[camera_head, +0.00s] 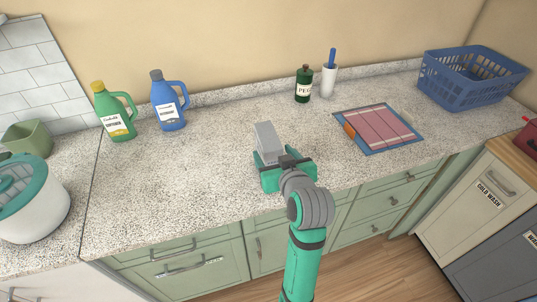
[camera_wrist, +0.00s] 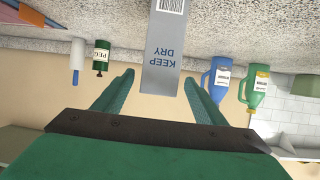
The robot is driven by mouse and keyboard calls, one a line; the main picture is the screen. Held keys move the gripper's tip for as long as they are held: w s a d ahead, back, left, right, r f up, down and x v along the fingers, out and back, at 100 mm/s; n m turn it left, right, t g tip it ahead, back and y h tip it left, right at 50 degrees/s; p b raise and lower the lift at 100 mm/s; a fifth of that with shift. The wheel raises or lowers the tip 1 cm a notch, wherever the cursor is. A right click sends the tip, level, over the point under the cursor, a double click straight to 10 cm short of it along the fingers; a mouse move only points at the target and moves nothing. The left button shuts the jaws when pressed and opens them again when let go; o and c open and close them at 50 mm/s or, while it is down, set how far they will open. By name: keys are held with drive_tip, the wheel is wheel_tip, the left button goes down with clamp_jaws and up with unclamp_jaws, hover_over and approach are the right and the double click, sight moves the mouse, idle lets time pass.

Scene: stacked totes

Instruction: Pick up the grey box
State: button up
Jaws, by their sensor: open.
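The grey box (camera_head: 267,140) stands upright on the speckled countertop, near the middle of the head view. In the wrist view the grey box (camera_wrist: 166,45) appears upside down, with blue "KEEP DRY" lettering and a barcode. My gripper (camera_head: 277,166) is at the near side of the box, low over the counter. In the wrist view my gripper (camera_wrist: 158,82) is open, with one green finger to each side of the box's line. The box's end shows ahead of and between the fingers. I cannot tell whether the fingers touch it.
A green bottle (camera_head: 114,112) and a blue bottle (camera_head: 168,101) stand left of the box. A dark green PEG bottle (camera_head: 304,84) and a white cup (camera_head: 328,80) stand behind right. Counter around the box is clear.

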drive_tip(key=shift+x, duration=1.5)
drive_tip(key=x, duration=0.3)
drive_tip(key=shift+w+a+f, duration=0.1)
drive_tip(key=shift+w+a, duration=0.05)
drive_tip(key=shift+w, duration=0.05)
drive_tip(key=shift+w+f, duration=0.2)
drive_tip(key=shift+w, duration=0.25)
drive_tip(key=c, duration=1.2)
drive_tip(key=shift+r, duration=0.1)
drive_tip(key=c, duration=0.3)
